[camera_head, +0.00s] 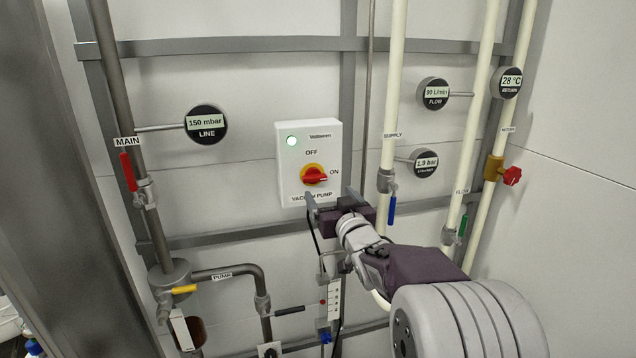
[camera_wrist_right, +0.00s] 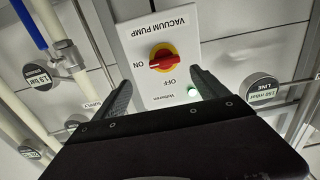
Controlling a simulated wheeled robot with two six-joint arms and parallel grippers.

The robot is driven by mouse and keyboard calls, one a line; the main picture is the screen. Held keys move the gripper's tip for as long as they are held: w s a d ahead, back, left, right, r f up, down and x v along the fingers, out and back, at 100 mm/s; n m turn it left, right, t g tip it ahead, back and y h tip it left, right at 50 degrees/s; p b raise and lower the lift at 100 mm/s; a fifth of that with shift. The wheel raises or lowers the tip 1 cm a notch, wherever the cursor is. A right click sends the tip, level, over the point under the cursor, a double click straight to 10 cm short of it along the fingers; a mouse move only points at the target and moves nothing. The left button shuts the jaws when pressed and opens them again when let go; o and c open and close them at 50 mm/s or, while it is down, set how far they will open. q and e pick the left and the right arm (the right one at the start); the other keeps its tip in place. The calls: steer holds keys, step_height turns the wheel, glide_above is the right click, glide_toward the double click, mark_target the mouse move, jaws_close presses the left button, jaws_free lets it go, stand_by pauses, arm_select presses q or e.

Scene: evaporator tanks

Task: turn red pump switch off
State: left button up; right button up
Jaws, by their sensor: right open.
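The vacuum pump box (camera_head: 292,183) is a white panel with OFF and ON labels and a lit green lamp (camera_head: 291,141). Its red pump switch (camera_head: 316,176) sits on a yellow disc, its handle lying level towards ON. My right gripper (camera_head: 331,194) is open and empty, just below and right of the switch, near the box's lower edge. In the right wrist view the box appears upside down, with the switch (camera_wrist_right: 162,58) seen beyond and between the spread fingers (camera_wrist_right: 161,80). No contact with the switch shows. My left gripper is not in view.
White vertical pipes (camera_head: 391,90) with a blue valve handle (camera_head: 392,210) stand right of the box. A line gauge (camera_head: 206,124) and a red main valve handle (camera_head: 127,172) are at left. Wall around the box's left side and top is clear.

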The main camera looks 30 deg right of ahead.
mark_target(316, 180)
steer(key=w, duration=0.1)
steer(key=w+p, duration=0.1)
steer(key=w, duration=0.1)
steer(key=w+p, duration=0.1)
steer(key=w, duration=0.1)
steer(key=shift+w+r, duration=0.2)
steer(key=shift+r, duration=0.05)
steer(key=x, duration=0.1)
steer(key=p+x, duration=0.1)
steer(key=x, duration=0.2)
steer(key=shift+s+d+f, duration=0.15)
steer(key=shift+d+f, duration=0.1)
steer(key=shift+f, duration=0.05)
steer(key=shift+a, duration=0.15)
